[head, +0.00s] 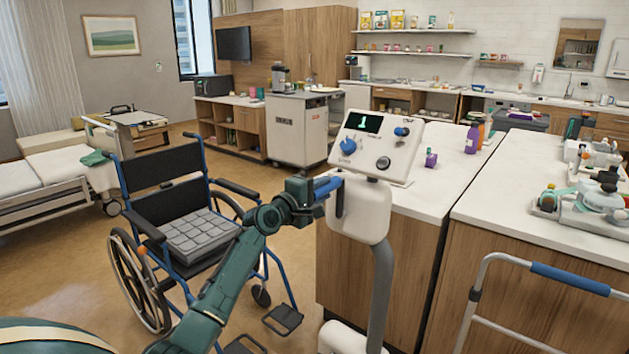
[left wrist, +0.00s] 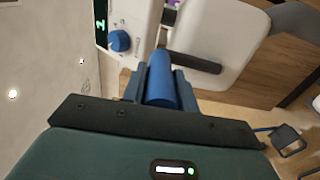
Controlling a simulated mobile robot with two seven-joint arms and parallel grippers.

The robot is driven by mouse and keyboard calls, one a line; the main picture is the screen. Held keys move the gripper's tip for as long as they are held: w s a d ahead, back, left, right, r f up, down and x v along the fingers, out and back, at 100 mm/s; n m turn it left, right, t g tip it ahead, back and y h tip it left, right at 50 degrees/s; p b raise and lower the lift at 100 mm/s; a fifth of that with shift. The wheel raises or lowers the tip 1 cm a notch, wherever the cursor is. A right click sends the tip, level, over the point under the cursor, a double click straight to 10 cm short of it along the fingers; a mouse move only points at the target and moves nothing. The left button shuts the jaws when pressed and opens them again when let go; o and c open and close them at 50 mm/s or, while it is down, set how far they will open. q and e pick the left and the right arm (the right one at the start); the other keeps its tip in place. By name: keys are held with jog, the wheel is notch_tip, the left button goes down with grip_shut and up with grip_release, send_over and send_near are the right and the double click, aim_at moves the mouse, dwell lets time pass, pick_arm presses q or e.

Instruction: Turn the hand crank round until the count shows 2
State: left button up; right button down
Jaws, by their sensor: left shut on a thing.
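The crank unit (head: 385,145) is a white panel on a grey post, with a dark display (head: 364,122). Its green figure looks like a 1 in the head view; the display also shows at the edge of the left wrist view (left wrist: 100,22), too small to read surely. The hand crank's blue grip (head: 328,186) sticks out at the unit's left side, beside a dark crank arm (head: 340,198). My left gripper (head: 318,190) is shut on this grip (left wrist: 161,82), with one finger on each side in the left wrist view. My right gripper is not in view.
A blue knob (head: 348,146) is on the panel. A wheelchair (head: 165,185) stands to the left, near my left arm. A white-topped counter (head: 440,190) is behind the unit, with a purple bottle (head: 472,138). A walker frame (head: 500,262) is at front right.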

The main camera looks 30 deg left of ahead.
pick_arm(q)
jog(key=shift+d+f, duration=0.15)
jog(key=d+p, duration=0.2)
jog(key=d+f+p, duration=0.1)
jog(key=d, duration=0.1)
jog(key=shift+s+d+f+p, duration=0.15)
jog(key=shift+d+p, duration=0.2)
jog(key=d+f, duration=0.1)
jog(key=d, duration=0.1)
jog(key=d+f, duration=0.1)
jog(key=f, duration=0.1)
jog(key=shift+s+d+f, duration=0.1)
jog(key=shift+s+d, duration=0.05)
jog(key=shift+d, duration=0.25)
